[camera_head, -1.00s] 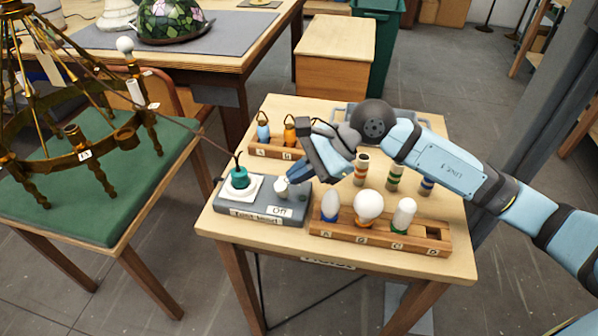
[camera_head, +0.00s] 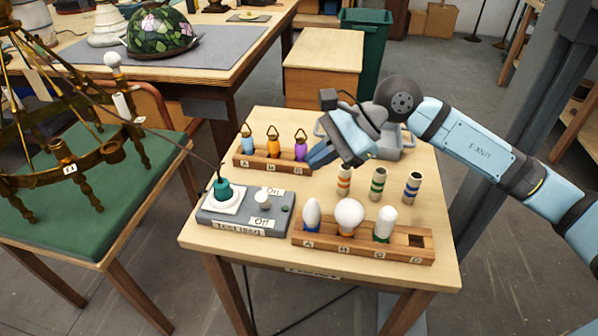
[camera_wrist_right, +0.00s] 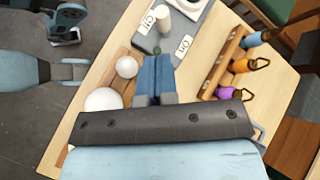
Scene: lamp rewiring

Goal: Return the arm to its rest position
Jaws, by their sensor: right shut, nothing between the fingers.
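My right gripper (camera_head: 318,157) is shut and empty. It hovers above the small wooden table (camera_head: 205,240), between the rack of coloured tags and the striped cylinders. In the right wrist view its blue fingers (camera_wrist_right: 153,68) are together, pointing toward the switch box. My right arm (camera_head: 465,150) reaches in from the right, bent at the wrist. The grey switch box (camera_head: 243,220) has a white knob (camera_head: 263,198) with labels around it and a teal plug (camera_head: 222,190) on a white socket. My left gripper does not show in the head view.
A wooden rack (camera_head: 405,250) holds several bulbs at the front of the table. Three striped cylinders (camera_head: 378,184) stand behind it. A brass chandelier (camera_head: 60,150) stands on the green table.

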